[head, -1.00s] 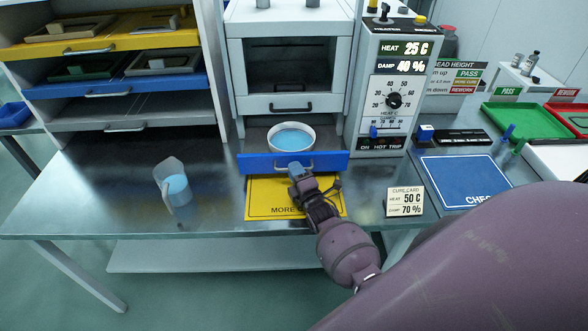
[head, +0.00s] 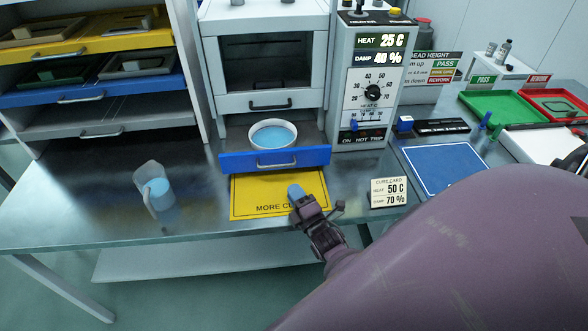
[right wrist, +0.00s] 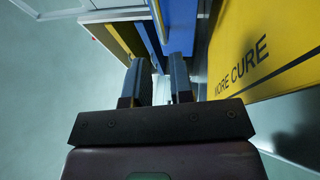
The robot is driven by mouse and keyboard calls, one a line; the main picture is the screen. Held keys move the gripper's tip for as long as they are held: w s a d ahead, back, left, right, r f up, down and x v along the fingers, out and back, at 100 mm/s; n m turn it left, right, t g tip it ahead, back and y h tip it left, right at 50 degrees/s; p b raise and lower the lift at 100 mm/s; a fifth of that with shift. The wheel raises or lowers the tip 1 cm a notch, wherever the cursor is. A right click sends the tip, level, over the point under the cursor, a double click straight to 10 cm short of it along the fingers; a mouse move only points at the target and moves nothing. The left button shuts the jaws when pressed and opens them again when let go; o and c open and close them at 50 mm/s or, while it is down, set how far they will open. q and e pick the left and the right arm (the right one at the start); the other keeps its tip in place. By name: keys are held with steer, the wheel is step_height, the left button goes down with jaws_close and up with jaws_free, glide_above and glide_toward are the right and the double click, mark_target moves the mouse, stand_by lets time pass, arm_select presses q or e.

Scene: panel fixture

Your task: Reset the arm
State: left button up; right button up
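My right gripper (head: 296,193) is over the yellow mat (head: 245,197), near the mat's right side and apart from the blue drawer front (head: 240,162). In the right wrist view its two fingers (right wrist: 159,82) stand apart with nothing held between them. The drawer below the oven chamber is pulled out, and its handle (head: 277,163) is free. A round white dish (head: 273,134) with blue contents sits in the drawer. My left gripper is not in view.
A clear jug (head: 153,185) with blue liquid stands on the bench at left. A cure card (head: 389,192) stands right of the mat. The control box (head: 369,85) reads 25 C and 40 %. A blue check mat (head: 445,168) lies further right. The bench between jug and mat is clear.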

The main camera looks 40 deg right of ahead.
stand_by(0.3)
steer(key=s+a+f+m+g+y, duration=0.1)
steer(key=s+a+m+g, duration=0.3)
steer(key=s+m, duration=0.4)
steer(key=s+a+f+m+g+y, duration=0.2)
steer(key=s+a+m+g, duration=0.2)
steer(key=s+m, duration=0.4)
steer(key=shift+s+f, duration=0.15)
steer(key=shift+s, duration=0.4)
